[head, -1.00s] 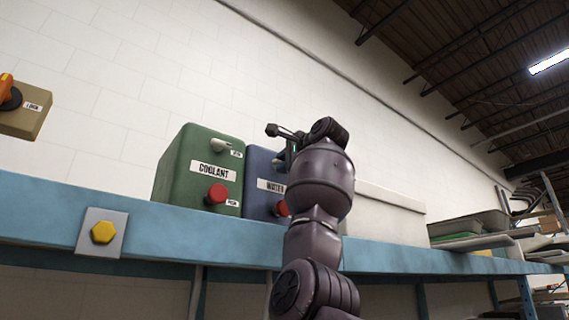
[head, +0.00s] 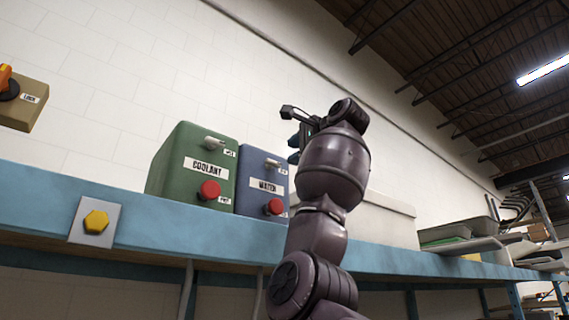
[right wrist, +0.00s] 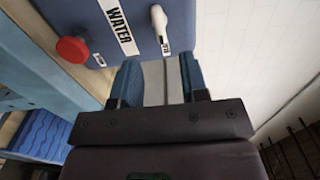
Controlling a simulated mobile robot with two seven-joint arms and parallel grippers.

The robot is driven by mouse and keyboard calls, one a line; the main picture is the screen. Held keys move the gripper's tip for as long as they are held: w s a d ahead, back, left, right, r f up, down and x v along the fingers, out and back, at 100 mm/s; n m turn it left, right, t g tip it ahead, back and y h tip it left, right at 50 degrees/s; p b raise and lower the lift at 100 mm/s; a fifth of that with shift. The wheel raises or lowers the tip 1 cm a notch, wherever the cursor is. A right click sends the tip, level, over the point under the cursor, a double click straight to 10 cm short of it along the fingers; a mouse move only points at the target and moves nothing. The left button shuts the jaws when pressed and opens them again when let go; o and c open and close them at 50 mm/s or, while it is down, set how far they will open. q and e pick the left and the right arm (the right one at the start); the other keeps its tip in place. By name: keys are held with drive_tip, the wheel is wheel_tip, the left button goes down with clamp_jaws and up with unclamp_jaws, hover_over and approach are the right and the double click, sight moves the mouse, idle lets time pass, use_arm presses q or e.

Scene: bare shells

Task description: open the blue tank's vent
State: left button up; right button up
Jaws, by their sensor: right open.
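The blue tank (head: 256,184), labelled WATER, stands on the blue shelf beside the green tank. A small pale lever (head: 271,163) sits high on its front with a small tag beside it, which I take for the vent. A red knob (head: 273,207) is lower on that front. My right gripper (head: 297,128) is up at the right of the blue tank, seen from the side. In the right wrist view its two blue fingers (right wrist: 158,78) are apart with nothing between them. They point at the tank front (right wrist: 180,12), just short of the pale lever (right wrist: 159,24). My left gripper is out of view.
The green COOLANT tank (head: 180,170) has a similar lever and red knob. A yellow button (head: 96,222) is on the shelf edge (head: 40,205). A tan box with an orange handle (head: 22,105) is at far left. A white box (head: 390,215) stands behind my right arm.

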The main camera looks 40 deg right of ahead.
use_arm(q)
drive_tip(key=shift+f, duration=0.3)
use_arm(e)
drive_tip(key=shift+s+a, duration=0.15)
drive_tip(key=shift+s, duration=1.3)
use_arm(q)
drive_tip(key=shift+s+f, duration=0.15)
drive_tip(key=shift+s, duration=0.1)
